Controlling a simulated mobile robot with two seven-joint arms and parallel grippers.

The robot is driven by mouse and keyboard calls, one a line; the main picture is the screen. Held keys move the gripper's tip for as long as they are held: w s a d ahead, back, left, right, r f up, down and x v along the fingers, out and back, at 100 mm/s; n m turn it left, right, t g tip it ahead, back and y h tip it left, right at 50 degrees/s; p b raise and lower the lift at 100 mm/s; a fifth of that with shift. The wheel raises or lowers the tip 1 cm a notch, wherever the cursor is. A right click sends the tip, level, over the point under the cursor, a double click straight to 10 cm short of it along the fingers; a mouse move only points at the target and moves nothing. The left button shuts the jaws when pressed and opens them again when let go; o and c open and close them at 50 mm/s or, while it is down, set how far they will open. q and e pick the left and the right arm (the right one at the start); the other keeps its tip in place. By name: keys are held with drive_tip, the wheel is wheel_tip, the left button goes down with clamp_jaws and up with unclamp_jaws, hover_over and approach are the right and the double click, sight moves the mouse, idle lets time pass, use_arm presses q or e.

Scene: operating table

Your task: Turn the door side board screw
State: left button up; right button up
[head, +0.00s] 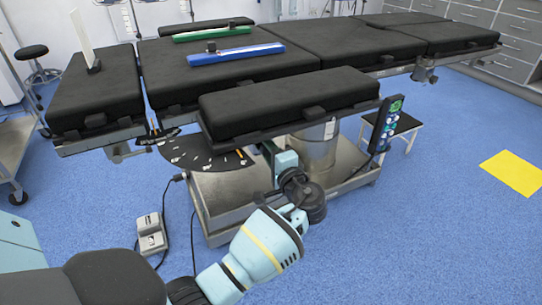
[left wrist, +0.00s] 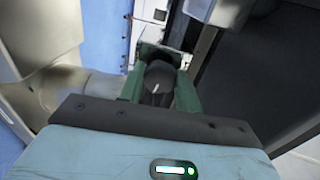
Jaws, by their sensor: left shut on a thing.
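The operating table's black-padded side board (head: 290,103) is on the near side of the table. My left gripper (head: 283,156) is under its edge, in front of the metal column. In the left wrist view, my left gripper (left wrist: 160,72) has its green fingers closed around a black rounded knob (left wrist: 158,78) with a small white mark, which looks like the side board screw. The fingers touch it on both sides. In the head view the knob is hidden by the gripper and wrist. My right gripper is in neither view.
A hand control (head: 386,124) hangs right of my gripper, with a small stool (head: 405,125) behind it. A dark fan-shaped plate (head: 205,153) lies left, under the board. A foot pedal (head: 150,235) and cables are on the blue floor. The right floor is clear around a yellow mat (head: 512,172).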

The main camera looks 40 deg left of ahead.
use_arm(q)
drive_tip(key=n+b, duration=0.1)
drive_tip(key=n, duration=0.1)
drive_tip(key=n+b, duration=0.1)
drive_tip(key=n, duration=0.1)
drive_tip(key=n+b, duration=0.2)
drive_tip(key=shift+f, duration=0.25)
drive_tip(key=n+b, duration=0.3)
drive_tip(key=n, duration=0.1)
drive_tip(key=shift+w+r+n+b, duration=0.1)
drive_tip(key=shift+n+b, duration=1.45)
drive_tip(key=shift+n, duration=1.05)
drive_tip(key=shift+r+n+b, duration=0.1)
drive_tip(key=shift+n+b, duration=1.4)
drive_tip(key=shift+n, duration=1.1)
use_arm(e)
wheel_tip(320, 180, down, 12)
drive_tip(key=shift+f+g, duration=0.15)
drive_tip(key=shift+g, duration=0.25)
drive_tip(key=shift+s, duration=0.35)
use_arm(q)
drive_tip(key=o, duration=1)
